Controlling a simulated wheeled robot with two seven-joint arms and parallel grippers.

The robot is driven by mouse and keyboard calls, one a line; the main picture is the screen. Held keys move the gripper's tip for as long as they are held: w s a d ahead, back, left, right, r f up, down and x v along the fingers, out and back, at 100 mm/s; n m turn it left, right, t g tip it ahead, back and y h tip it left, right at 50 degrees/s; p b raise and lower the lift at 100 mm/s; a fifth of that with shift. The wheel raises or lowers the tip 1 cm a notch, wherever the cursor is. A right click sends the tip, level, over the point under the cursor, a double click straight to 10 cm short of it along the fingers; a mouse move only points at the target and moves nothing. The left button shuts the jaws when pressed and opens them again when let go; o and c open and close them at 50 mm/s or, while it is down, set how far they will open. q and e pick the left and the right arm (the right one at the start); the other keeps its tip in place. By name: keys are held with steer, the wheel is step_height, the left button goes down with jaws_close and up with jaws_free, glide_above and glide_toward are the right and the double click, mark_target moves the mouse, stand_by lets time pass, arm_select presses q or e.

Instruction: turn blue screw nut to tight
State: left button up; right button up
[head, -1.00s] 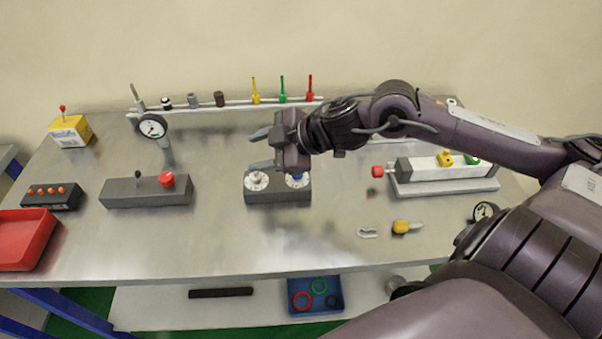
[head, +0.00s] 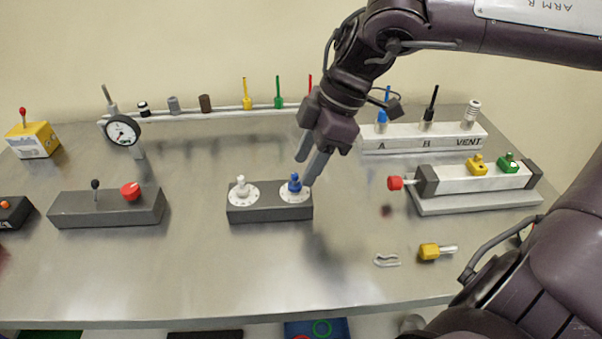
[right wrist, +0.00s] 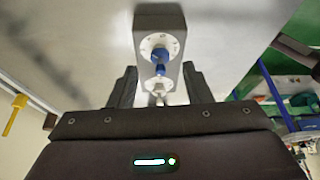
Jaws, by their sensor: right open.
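The blue screw nut (head: 294,184) stands upright on a white dial on the right half of a dark block (head: 270,214). A white nut (head: 241,188) stands on a second dial to its left. My right gripper (head: 308,167) is open and points down from above, its fingers just behind and to the right of the blue nut. In the right wrist view the blue nut (right wrist: 160,58) appears ahead of the open fingers (right wrist: 160,86), centred between them. The white nut is in line below it there. Nothing is held. My left gripper is not in view.
A grey box with a red button (head: 131,190) stands to the left. A cylinder unit with a red knob (head: 395,183) and the A/B/VENT rail (head: 425,142) are to the right. A yellow-handled part (head: 430,251) and a clip (head: 387,260) lie in front. The table's front middle is clear.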

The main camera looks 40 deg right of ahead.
mark_target(296, 184)
steer(key=shift+x, duration=1.6)
steer(key=shift+c, duration=0.5)
jaws_close()
